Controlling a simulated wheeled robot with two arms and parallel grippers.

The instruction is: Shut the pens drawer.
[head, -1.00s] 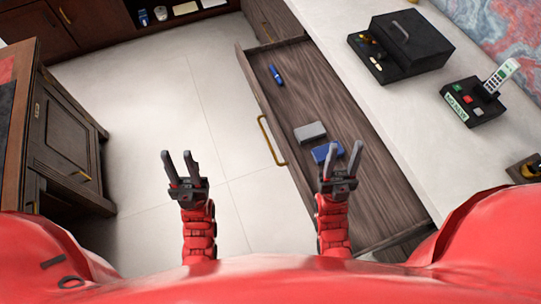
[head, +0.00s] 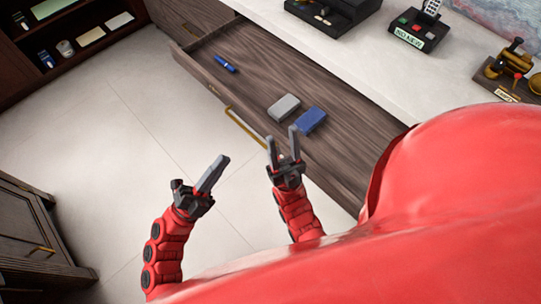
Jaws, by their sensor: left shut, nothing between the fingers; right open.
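The pens drawer (head: 262,85) is pulled well out from the dark wood cabinet under the pale counter. It holds a blue pen (head: 225,63), a grey box (head: 284,107) and a blue box (head: 309,121). Its brass handle (head: 243,127) is on the front panel, facing left. My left gripper (head: 224,160) is shut and empty, over the floor to the left of the drawer front. My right gripper (head: 281,138) is open and empty. It overlaps the drawer front near the handle's lower end in the picture; I cannot tell whether it touches.
The pale counter (head: 400,85) carries a black box (head: 335,12), a black stand with a sign (head: 415,36) and a brass device on a wooden base (head: 508,72). A dark shelf (head: 62,45) and a wooden cabinet (head: 30,235) stand at left. The tiled floor between is clear.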

